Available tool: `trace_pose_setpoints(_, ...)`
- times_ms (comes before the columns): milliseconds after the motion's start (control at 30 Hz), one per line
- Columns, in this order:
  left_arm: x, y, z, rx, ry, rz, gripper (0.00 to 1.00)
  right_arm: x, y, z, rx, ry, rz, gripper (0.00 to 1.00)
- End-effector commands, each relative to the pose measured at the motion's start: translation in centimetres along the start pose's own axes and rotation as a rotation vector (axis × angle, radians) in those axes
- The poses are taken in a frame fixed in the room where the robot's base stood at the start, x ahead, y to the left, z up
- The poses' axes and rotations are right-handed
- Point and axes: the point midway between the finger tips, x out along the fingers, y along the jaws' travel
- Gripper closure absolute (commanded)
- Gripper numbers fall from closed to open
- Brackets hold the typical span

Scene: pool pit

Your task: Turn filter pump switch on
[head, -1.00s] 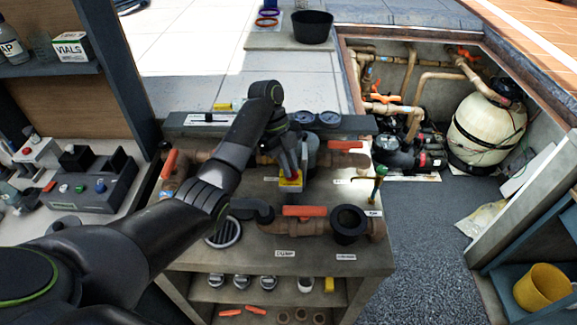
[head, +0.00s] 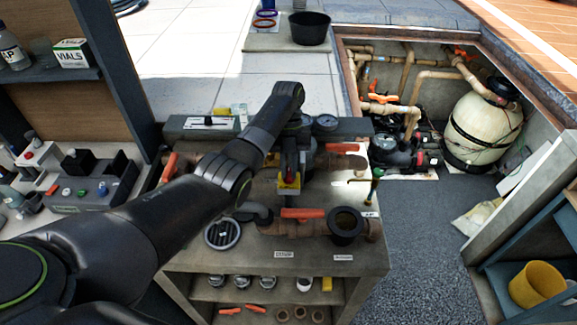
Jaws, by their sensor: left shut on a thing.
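The switch shows as a small yellow block (head: 288,189) with a red part (head: 291,173) on top, on the workbench (head: 190,257) among pipes and valves. I take it for the filter pump switch; no label on it is readable. My left gripper (head: 290,168) points down from above and is shut on the red part. The dark jaws and the wrist hide much of it, so its exact position cannot be told. My right gripper is not in view.
Orange valve handles (head: 303,213) lie in front of and beside the switch. A black ring fitting (head: 345,226) and a green-handled tap (head: 377,174) stand to its right. A gauge (head: 326,122) is behind.

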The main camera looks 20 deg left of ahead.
Motion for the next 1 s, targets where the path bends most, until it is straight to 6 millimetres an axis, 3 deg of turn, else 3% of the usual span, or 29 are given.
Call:
trace_pose_setpoints(667,0.41,-0.03,-0.06,0.056,0.006,0.023,1.00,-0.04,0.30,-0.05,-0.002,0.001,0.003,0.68)
trace_pose_setpoints(700,0.41,-0.03,-0.06,0.056,0.006,0.023,0.82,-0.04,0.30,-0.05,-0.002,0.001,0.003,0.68)
trace_pose_setpoints(833,0.40,0.02,-0.04,0.055,0.006,0.024,0.65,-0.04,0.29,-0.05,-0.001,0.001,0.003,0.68)
trace_pose_setpoints(1000,0.24,0.00,-0.02,0.054,0.003,0.023,0.64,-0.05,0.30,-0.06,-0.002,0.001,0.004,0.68)
